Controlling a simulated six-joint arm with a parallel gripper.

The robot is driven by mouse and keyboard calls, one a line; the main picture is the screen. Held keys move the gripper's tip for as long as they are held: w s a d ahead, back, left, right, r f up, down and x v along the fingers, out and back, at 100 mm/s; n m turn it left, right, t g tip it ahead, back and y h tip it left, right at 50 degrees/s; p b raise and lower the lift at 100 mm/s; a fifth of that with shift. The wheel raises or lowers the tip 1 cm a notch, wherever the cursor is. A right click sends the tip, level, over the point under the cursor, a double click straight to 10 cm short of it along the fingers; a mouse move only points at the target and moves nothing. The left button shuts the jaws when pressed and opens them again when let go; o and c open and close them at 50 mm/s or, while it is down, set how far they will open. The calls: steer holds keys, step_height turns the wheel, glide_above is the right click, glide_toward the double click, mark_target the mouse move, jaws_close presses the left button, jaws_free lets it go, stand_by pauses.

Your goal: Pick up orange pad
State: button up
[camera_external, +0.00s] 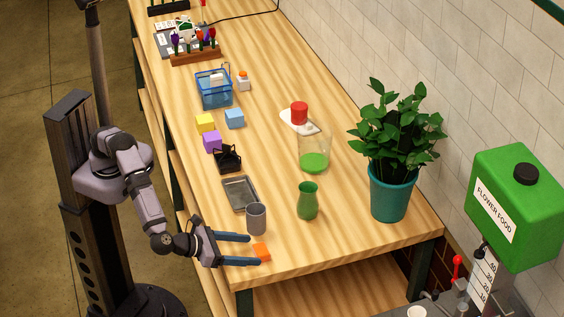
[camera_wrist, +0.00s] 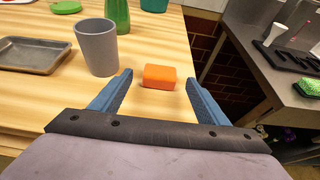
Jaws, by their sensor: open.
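The orange pad (camera_external: 261,251) is a small orange block lying on the wooden table near its front edge. In the wrist view the orange pad (camera_wrist: 160,76) lies just beyond and between my two blue fingers. My gripper (camera_external: 258,250) is open and empty, low over the table's near end. In the wrist view my gripper (camera_wrist: 158,82) has one finger on each side of the pad, with a gap on both sides. I cannot tell whether a finger touches the table.
A grey cup (camera_external: 256,218) stands close to my fingers, also in the wrist view (camera_wrist: 98,48). A metal tray (camera_external: 240,193) lies behind it. A green vase (camera_external: 307,201) and a potted plant (camera_external: 390,192) stand to the right. The table edge is close to the pad.

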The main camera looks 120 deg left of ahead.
mark_target(254, 251)
steer(key=shift+p+x, duration=0.4)
steer(key=shift+x, duration=1.45)
steer(key=c, duration=1.1)
